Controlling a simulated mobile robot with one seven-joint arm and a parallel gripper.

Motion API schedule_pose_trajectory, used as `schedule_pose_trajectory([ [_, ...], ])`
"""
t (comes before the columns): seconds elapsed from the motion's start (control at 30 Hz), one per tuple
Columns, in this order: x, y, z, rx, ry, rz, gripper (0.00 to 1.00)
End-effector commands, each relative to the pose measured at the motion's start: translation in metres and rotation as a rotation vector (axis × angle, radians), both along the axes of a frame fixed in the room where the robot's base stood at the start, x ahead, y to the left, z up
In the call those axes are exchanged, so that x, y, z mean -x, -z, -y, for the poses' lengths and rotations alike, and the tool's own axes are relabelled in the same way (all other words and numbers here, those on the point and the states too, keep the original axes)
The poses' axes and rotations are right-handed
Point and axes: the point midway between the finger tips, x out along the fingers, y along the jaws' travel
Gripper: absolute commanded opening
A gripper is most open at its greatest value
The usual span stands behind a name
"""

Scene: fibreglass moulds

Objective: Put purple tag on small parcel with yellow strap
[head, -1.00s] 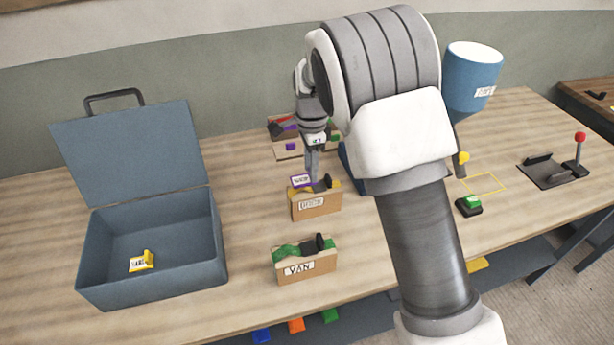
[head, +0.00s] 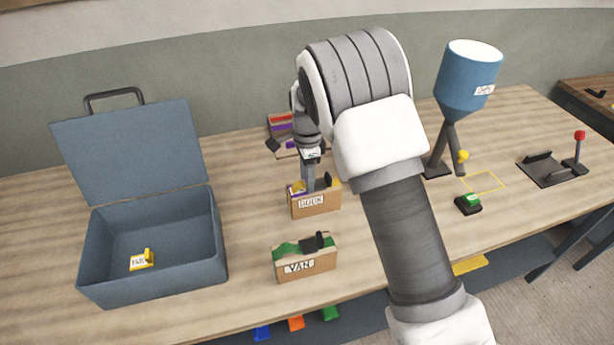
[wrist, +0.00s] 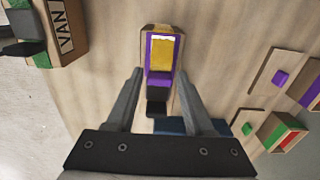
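The small parcel with the yellow strap (head: 318,209) stands upright on the bench, with a white label on its front and a black buckle on top. The purple tag (wrist: 150,77) is on top of this parcel, around part of the yellow strap (wrist: 163,54). My gripper (wrist: 160,72) points down over the parcel. Its two fingers are apart, one on each side of the parcel's top, with gaps visible beside the tag. I cannot tell how firmly the tag is seated.
A green-strapped parcel labelled VAN (head: 305,264) stands nearer the front edge. An open blue box (head: 150,282) holds a yellow tag (head: 142,260). A blue hopper (head: 468,80) and a green button (head: 467,203) stand right.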

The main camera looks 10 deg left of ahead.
Motion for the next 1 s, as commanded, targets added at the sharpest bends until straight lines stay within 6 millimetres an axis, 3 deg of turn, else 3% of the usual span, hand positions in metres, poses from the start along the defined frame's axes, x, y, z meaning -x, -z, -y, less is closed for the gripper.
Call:
schedule_pose_trajectory([
  [0.07,0.000,0.000,0.000,0.000,0.000,0.000,0.68],
  [0.47,0.000,-0.009,0.000,-0.001,0.000,0.002,0.68],
  [1.0,0.000,-0.110,0.000,-0.001,-0.001,0.002,0.68],
])
